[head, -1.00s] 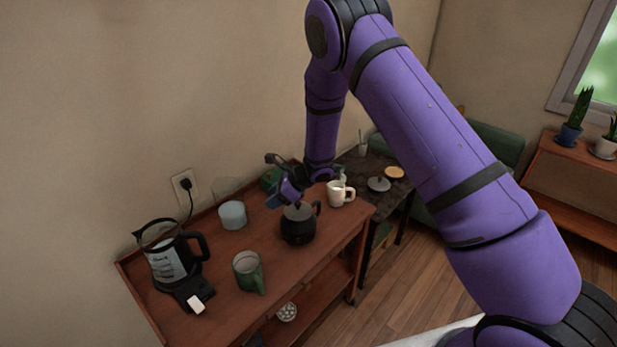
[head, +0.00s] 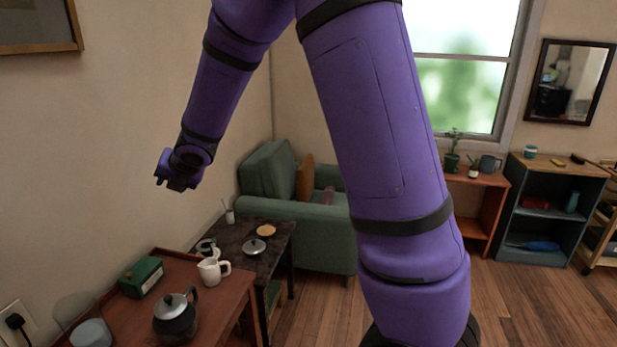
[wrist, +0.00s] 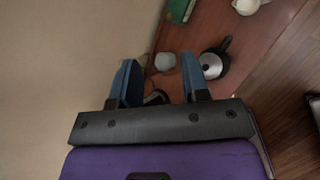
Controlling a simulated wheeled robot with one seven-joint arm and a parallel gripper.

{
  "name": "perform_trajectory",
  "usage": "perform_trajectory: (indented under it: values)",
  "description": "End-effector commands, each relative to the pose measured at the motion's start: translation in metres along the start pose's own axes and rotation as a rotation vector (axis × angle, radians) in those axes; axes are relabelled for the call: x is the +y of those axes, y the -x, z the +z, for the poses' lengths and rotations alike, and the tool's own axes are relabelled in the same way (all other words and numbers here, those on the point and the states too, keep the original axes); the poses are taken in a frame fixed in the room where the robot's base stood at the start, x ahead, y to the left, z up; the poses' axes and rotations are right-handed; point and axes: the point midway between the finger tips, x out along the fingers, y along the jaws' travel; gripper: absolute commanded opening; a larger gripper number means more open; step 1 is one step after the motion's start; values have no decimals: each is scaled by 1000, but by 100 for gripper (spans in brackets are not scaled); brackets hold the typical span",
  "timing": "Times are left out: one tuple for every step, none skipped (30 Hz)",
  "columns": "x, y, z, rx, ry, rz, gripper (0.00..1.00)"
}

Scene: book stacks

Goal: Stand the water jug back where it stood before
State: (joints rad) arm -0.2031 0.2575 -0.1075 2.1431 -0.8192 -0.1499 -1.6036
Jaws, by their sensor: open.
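My gripper (head: 176,182) is open and empty, raised in front of the wall above the wooden sideboard. In the wrist view its blue fingers (wrist: 160,82) point down over the sideboard with a gap between them. No vessel is plainly a water jug. A blue-grey jug-like vessel with a handle (head: 489,164) stands on the orange shelf under the window. A small white jug or mug (head: 213,269) stands upright on the sideboard, near its far end. A dark pot with a silver lid (head: 176,315) stands upright in front of it, and shows in the wrist view (wrist: 213,64).
A green box (head: 141,277) and a pale cup (head: 91,333) are on the sideboard (head: 225,288). A dark table (head: 268,236) with lidded dishes adjoins it. A green armchair (head: 300,225) stands behind. Potted plants share the orange shelf (head: 481,195). The floor at right is clear.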

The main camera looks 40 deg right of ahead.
Motion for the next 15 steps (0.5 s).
perform_trajectory:
  values:
    - [-3, 25, 9, -31, -113, -23, 42]
    - [-5, 38, 14, -47, -185, -38, 42]
    - [-10, 55, 18, -67, -282, -59, 42]
    - [-13, 68, 20, -82, -355, -74, 42]
    - [-16, 80, 22, -97, -427, -87, 42]
    - [-21, 97, 24, -115, -525, -104, 42]
    - [-25, 110, 24, -129, -599, -116, 42]
    - [-28, 123, 25, -143, -672, -127, 42]
    - [-34, 139, 23, -160, -769, -141, 42]
    - [-37, 152, 22, -172, -841, -150, 42]
    - [-41, 164, 20, -184, -915, -160, 42]
    - [-46, 180, 17, -200, -1012, -172, 42]
    - [-50, 192, 14, -212, -1085, -181, 42]
    - [-54, 204, 11, -223, -1158, -190, 42]
    - [-60, 219, 5, -236, -1254, -201, 42]
